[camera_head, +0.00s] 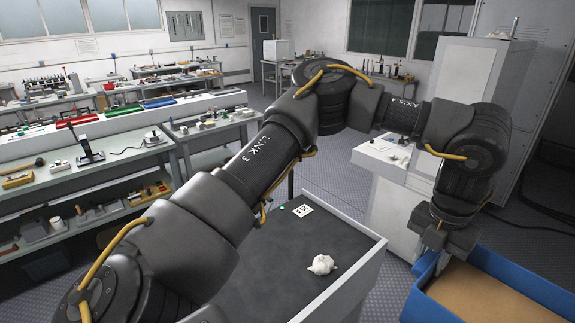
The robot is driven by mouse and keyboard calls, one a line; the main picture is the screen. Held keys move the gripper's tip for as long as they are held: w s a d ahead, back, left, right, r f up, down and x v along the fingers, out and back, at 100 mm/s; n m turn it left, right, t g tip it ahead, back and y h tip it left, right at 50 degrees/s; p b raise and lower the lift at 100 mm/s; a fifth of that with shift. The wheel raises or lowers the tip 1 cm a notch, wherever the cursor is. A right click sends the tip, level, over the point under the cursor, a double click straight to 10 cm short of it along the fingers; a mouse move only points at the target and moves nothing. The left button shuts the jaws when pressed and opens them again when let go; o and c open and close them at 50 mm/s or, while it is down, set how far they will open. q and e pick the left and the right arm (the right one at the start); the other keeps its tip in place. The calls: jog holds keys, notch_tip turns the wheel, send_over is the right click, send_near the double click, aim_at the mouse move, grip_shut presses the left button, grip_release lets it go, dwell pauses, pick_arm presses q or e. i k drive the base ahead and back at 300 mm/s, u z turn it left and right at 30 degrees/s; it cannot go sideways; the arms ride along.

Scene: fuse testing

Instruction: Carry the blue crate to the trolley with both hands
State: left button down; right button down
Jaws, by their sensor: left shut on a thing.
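The blue crate (522,282) is at the bottom right, cut off by the picture edges, with a flat tan surface inside. My left arm reaches across from the lower left and bends down to it. My left gripper (441,262) is shut on the crate's rim at its far left corner. A dark-topped surface with a pale raised rim (345,287), perhaps the trolley, stands just left of the crate. On it lie a crumpled white thing (321,264) and a small white card with dark marks (302,210). My right gripper is not in view.
A long workbench (125,133) with tools and parts runs along the left. A tall grey cabinet (470,65) and a white unit (392,200) stand behind my forearm. Open floor (335,165) lies between the bench and these. Dark cables (530,215) lie on the floor at right.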

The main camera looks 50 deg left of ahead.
aim_at(239, 285)
jog(key=u, duration=0.15)
jog(key=i, duration=1.05)
jog(key=u, duration=2.9)
